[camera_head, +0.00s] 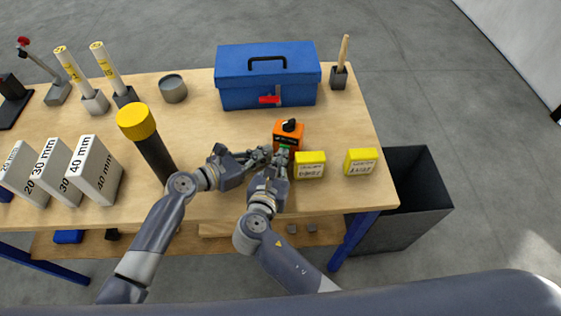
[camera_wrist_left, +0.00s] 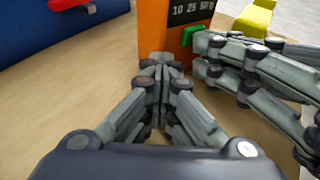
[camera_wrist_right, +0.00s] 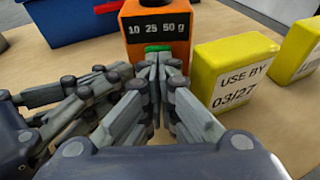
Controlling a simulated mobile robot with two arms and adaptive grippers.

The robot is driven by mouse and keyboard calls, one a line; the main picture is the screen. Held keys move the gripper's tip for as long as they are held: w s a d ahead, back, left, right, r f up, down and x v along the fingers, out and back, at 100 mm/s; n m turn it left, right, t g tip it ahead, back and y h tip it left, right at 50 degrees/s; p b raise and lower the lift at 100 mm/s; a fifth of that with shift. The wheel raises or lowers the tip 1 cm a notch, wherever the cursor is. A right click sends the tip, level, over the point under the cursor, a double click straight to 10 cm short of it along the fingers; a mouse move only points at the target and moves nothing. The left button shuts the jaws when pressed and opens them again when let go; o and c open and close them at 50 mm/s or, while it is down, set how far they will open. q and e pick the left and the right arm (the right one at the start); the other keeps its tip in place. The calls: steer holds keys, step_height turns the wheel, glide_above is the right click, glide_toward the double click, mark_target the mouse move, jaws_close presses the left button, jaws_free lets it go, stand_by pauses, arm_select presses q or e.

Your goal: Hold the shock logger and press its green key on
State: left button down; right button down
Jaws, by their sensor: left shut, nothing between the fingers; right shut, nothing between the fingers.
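The shock logger (camera_head: 288,134) is an orange box with a black knob on top, standing upright on the bench. Its front label reads 10 25 50 g in the right wrist view (camera_wrist_right: 172,49). Below the label is the green key (camera_wrist_right: 158,48), partly hidden by my right fingertips; it also shows in the left wrist view (camera_wrist_left: 191,34). My left gripper (camera_wrist_left: 162,62) is shut and empty, its tips at the logger's lower left; I cannot tell if they touch. My right gripper (camera_wrist_right: 152,62) is shut and empty, its tips right in front of the key, contact unclear.
Two yellow boxes (camera_head: 310,171) (camera_head: 361,162) stand right of the logger. A blue toolbox (camera_head: 268,66) with a red-tagged latch is behind. A yellow-capped black tube (camera_head: 153,150) stands left of my left gripper. A dark bin (camera_head: 425,190) is beyond the bench's right edge.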

steer(key=shift+w+d, duration=0.2)
steer(key=shift+w, duration=0.3)
steer(key=shift+w+d, duration=0.15)
steer(key=shift+w, duration=0.3)
steer(key=shift+w+d, duration=0.1)
steer(key=shift+w, duration=0.25)
steer(key=s, duration=0.1)
steer(key=s+a, duration=0.1)
steer(key=s, duration=0.2)
steer(key=shift+s+a, duration=0.2)
steer(key=shift+a, duration=0.05)
steer(key=v, duration=0.9)
steer(key=shift+s+a+r, duration=0.1)
steer(key=shift+s+r, duration=0.1)
arm_select(q)
steer(key=c, duration=2.3)
jaws_free()
steer(key=o, duration=0.4)
